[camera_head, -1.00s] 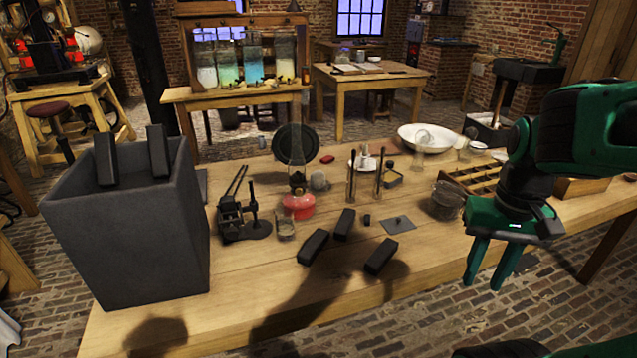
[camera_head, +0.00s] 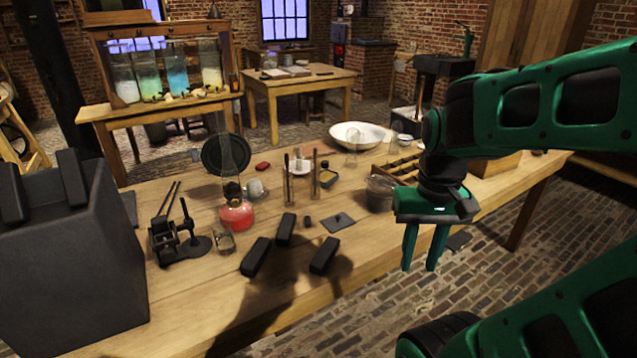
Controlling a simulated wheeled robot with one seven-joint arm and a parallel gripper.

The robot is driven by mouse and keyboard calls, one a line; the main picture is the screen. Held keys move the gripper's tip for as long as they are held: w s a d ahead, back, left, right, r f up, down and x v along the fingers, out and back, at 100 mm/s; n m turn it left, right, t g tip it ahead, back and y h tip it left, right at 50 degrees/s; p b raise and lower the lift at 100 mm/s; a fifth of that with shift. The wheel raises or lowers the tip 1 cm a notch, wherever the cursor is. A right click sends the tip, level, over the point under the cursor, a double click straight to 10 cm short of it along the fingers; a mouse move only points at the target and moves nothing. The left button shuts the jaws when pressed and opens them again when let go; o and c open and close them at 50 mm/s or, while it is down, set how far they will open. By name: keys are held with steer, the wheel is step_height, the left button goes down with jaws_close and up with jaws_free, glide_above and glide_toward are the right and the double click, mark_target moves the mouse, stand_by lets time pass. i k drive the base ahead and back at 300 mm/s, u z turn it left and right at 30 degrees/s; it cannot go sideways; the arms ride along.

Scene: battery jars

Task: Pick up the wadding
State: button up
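A small pale grey rounded lump (camera_head: 257,189) sits on the wooden table, just right of a red-based oil lamp (camera_head: 237,214). It may be the wadding, but it is too small to tell for sure. My gripper (camera_head: 419,266) hangs at the right, over the table's front edge, pointing down. Its two green fingers are apart with nothing between them. It is well to the right of the lump and nearer to me, not touching anything.
Dark blocks (camera_head: 256,257) lie on the table (camera_head: 205,298) in front of the lamp. A large dark box (camera_head: 70,260) stands at left. Glass tubes (camera_head: 289,178), a wire-mesh pot (camera_head: 381,193) and a white bowl (camera_head: 358,135) stand farther right. The table's front middle is fairly clear.

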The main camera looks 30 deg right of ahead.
mark_target(253, 188)
steer(key=u, duration=1.6)
steer(key=k, duration=0.75)
steer(key=z, duration=1.05)
steer(key=i, duration=1)
steer(key=u, duration=0.05)
